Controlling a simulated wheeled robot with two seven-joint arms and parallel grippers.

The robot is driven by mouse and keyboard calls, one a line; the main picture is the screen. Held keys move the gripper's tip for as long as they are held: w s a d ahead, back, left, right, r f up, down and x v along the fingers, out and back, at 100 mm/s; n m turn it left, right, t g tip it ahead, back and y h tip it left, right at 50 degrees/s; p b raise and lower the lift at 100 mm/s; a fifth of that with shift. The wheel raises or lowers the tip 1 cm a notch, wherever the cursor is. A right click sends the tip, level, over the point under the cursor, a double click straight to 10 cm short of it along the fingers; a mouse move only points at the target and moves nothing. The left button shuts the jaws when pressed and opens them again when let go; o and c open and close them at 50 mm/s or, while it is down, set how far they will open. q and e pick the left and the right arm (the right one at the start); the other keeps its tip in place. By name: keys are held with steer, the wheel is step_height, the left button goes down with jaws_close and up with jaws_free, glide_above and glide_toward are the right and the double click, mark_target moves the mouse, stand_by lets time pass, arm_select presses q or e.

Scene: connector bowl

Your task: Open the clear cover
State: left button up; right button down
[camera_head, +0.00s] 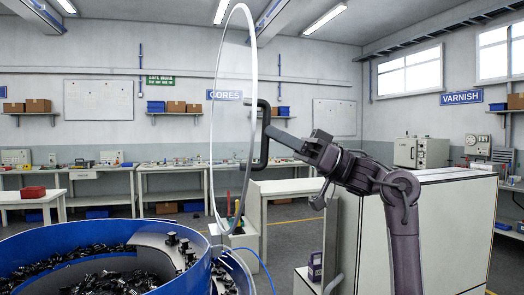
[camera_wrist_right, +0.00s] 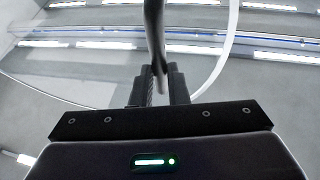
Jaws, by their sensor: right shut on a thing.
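The clear cover (camera_head: 216,125) is a round see-through disc with a white rim. It stands nearly upright, edge-on, at the right side of the blue bowl (camera_head: 60,237). A dark handle (camera_head: 264,135) sticks out from its right face. My right gripper (camera_head: 285,139) is shut on this handle. In the right wrist view the handle (camera_wrist_right: 154,40) runs down between the fingers (camera_wrist_right: 160,88), and part of the white rim (camera_wrist_right: 228,45) curves behind. The bowl's top is uncovered and shows many small black connectors (camera_head: 110,283) inside. My left gripper is in neither view.
A pale cabinet (camera_head: 430,230) stands at the right, behind and beside my right arm. Workbenches (camera_head: 100,177) line the back wall. A small red box (camera_head: 33,192) sits on a table at the left. A blue hose (camera_head: 258,262) curves beside the bowl.

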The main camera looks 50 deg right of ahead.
steer(key=shift+s+d+f, duration=0.2)
steer(key=shift+d, duration=0.05)
